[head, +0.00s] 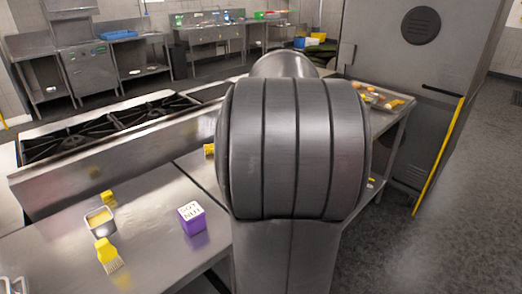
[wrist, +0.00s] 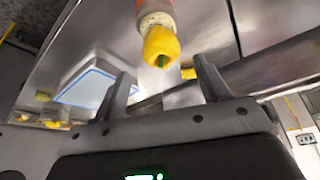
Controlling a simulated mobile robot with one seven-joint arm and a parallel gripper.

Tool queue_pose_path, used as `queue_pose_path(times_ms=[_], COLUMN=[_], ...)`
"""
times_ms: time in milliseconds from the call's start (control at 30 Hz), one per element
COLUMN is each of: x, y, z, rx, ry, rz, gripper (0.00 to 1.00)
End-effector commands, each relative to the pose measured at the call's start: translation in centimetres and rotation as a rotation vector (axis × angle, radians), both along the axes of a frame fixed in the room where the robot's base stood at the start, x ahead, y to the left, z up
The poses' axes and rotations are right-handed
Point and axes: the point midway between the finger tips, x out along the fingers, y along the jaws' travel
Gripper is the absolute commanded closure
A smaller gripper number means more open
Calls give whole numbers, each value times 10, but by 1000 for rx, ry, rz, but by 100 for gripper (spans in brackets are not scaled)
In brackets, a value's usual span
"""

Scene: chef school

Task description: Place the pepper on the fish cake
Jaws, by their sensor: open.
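A yellow pepper (wrist: 161,47) with a green stem shows in the wrist view, ahead of my gripper (wrist: 161,68) and between the lines of its two fingers. The fingers are apart and nothing is held between them. Directly behind the pepper is a round item (wrist: 157,20) with a pale speckled end and an orange-red side. The two overlap in the picture; I cannot tell whether they touch, or whether this item is the fish cake. In the head view my arm hides my gripper and the area around it.
In the head view, a purple box (head: 191,218), a yellow brush (head: 108,255) and a small metal container (head: 100,218) are on the steel counter (head: 150,255). A stove (head: 110,128) lies behind. A tray of food (head: 376,96) is at the far right end. A blue-rimmed board or tray (wrist: 88,86) shows in the wrist view.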

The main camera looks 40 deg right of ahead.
Motion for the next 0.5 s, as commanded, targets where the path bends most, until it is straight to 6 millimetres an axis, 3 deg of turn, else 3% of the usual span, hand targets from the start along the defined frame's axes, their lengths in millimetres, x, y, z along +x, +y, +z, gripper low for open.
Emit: queue_pose_path(times_ms=[200,500], x=[-12,-15], y=[5,13], z=[32,42], rx=[-1,0], ry=[-1,0], rz=[2,7], gripper=[32,32])
